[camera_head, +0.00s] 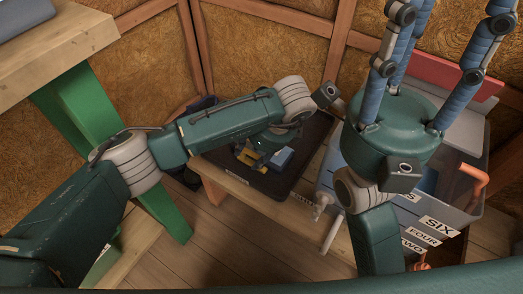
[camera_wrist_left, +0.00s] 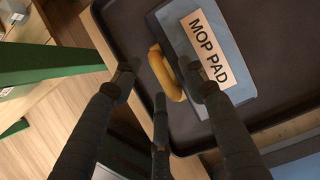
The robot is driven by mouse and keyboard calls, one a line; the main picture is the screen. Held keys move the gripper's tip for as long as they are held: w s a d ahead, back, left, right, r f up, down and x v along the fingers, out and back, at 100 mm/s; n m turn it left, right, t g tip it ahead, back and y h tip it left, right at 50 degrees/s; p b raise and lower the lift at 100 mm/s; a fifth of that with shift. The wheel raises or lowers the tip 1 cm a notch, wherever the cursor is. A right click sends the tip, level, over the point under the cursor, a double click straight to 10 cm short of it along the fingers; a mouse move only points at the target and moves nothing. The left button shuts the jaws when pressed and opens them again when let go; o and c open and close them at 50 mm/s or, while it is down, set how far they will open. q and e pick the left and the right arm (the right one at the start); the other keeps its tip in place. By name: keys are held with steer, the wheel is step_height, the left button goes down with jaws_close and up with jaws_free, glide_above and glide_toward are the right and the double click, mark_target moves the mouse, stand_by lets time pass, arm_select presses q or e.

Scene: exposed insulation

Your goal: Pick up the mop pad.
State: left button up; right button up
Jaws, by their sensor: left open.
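The mop pad (camera_wrist_left: 213,50) is a blue-grey block with a "MOP PAD" label and a yellow handle (camera_wrist_left: 165,73). It lies on a dark tray (camera_wrist_left: 123,18). In the head view the mop pad (camera_head: 281,158) is partly hidden by my left gripper (camera_head: 262,148). My left gripper (camera_wrist_left: 158,82) is open, its fingers spread around the yellow handle; I cannot tell whether they touch it. My right gripper (camera_head: 438,45) is raised at the upper right of the head view, its blue fingers spread apart and empty, with the tips cut off.
A grey bin (camera_head: 478,212) with number labels and copper pipe pieces stands at the right, behind my right arm. White pipe pieces (camera_head: 327,222) lie beside the tray. A wooden bench (camera_head: 62,48) with green legs (camera_head: 95,118) is at the left.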

arm_select(q)
jaws_close()
steer(key=shift+r, duration=0.1)
